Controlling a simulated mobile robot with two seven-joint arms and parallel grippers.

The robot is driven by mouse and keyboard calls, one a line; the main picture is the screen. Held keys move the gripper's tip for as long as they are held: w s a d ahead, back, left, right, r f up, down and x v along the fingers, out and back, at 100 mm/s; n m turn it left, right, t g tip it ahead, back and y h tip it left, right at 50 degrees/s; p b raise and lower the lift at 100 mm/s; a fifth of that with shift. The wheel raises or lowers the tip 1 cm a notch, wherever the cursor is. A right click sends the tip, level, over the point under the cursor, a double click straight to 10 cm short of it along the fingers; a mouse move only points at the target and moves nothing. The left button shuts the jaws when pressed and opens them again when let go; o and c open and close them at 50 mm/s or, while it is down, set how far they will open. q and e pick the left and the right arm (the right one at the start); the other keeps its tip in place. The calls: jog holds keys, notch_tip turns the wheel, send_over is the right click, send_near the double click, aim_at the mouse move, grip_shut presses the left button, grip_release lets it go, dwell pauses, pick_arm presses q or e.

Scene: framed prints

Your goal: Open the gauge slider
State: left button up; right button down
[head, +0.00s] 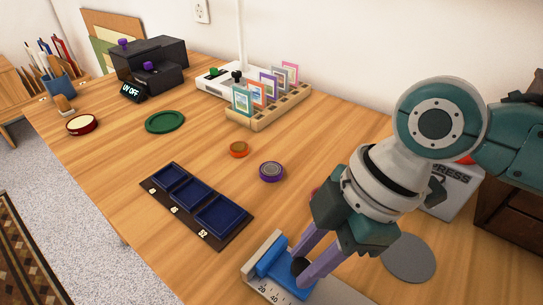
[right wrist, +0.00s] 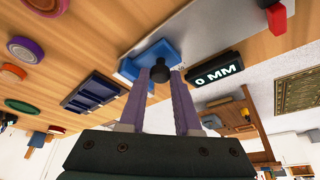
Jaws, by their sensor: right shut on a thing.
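The gauge (head: 330,292) is a grey bar with number marks at the bottom of the head view. A blue slider (head: 268,260) sits on it, close beside the upright block at the gauge's left end. My left gripper is in neither view.
A dark tray (head: 229,236) with three blue compartments lies left of the gauge. A grey disc (head: 409,258) and a press box (head: 452,190) stand to the right. Purple (head: 271,171) and orange (head: 238,149) round pieces lie beyond. A wooden rack (head: 262,121) holds small framed prints.

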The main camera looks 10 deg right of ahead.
dwell(0.3)
jog(key=shift+s+d+r+p, duration=0.2)
jog(key=shift+s+p, duration=0.1)
jog(key=shift+p, duration=0.1)
jog(key=s+d+p, duration=0.3)
jog(key=s+d, duration=0.1)
jog(key=s, duration=0.1)
jog(key=shift+f+p, duration=0.1)
jog(key=shift+p, duration=0.25)
jog(key=shift+s, duration=0.15)
jog(key=shift+f, duration=0.1)
jog(key=c, duration=0.6)
grip_release()
jog(key=p+v, duration=0.2)
jog(key=v, duration=0.8)
